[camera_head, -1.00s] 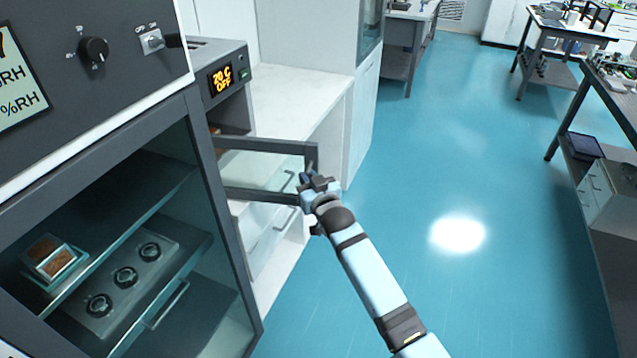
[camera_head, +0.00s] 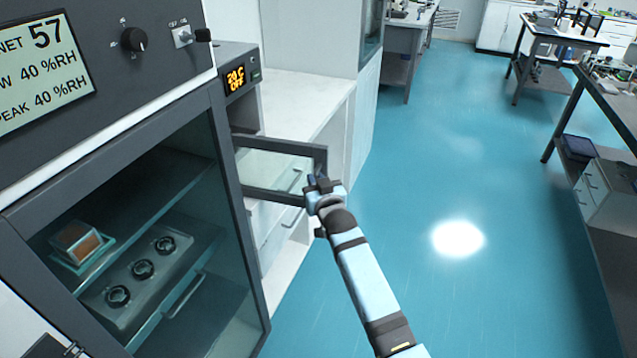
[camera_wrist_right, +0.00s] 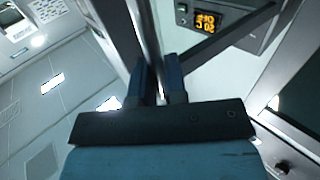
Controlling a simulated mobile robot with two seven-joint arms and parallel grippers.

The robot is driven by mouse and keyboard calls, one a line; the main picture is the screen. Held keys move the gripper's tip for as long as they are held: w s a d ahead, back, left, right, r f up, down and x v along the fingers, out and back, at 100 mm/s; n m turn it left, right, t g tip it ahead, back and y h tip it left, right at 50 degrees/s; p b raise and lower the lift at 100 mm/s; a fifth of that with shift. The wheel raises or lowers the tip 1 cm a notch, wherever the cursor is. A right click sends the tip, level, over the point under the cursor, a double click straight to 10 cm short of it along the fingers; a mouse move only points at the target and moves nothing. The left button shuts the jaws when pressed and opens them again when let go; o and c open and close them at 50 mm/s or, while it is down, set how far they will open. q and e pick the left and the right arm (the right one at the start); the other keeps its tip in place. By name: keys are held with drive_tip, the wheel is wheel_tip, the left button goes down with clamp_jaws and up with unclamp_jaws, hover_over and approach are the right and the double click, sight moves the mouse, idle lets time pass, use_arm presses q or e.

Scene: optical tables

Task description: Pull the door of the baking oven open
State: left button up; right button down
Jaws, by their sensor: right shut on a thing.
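The baking oven (camera_head: 238,62) stands on the white bench behind the dark cabinet, its display reading 20 C OFF. Its framed glass door (camera_head: 270,193) stands swung open, out over the bench's front edge. My right gripper (camera_head: 318,183) is at the door's free edge, shut on a part of the door. In the right wrist view the two fingers (camera_wrist_right: 160,85) close around a dark bar of the door, and the oven's display (camera_wrist_right: 208,22) shows upside down. The oven's inside is mostly hidden by the cabinet. My left gripper does not show clearly in the head view.
A dark cabinet (camera_head: 225,225) with a glass front fills the left, close to the oven door. White drawers (camera_head: 275,225) lie below the door. The blue floor (camera_head: 430,180) to the right is clear. A table (camera_head: 610,105) stands at the far right.

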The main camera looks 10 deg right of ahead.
drive_tip(key=shift+w+r, duration=0.1)
drive_tip(key=shift+r, duration=0.3)
drive_tip(key=c, duration=1.5)
unclamp_jaws()
drive_tip(key=o, duration=0.3)
drive_tip(key=shift+a+f, duration=0.1)
drive_tip(key=shift+a, duration=0.05)
drive_tip(key=shift+d, duration=0.2)
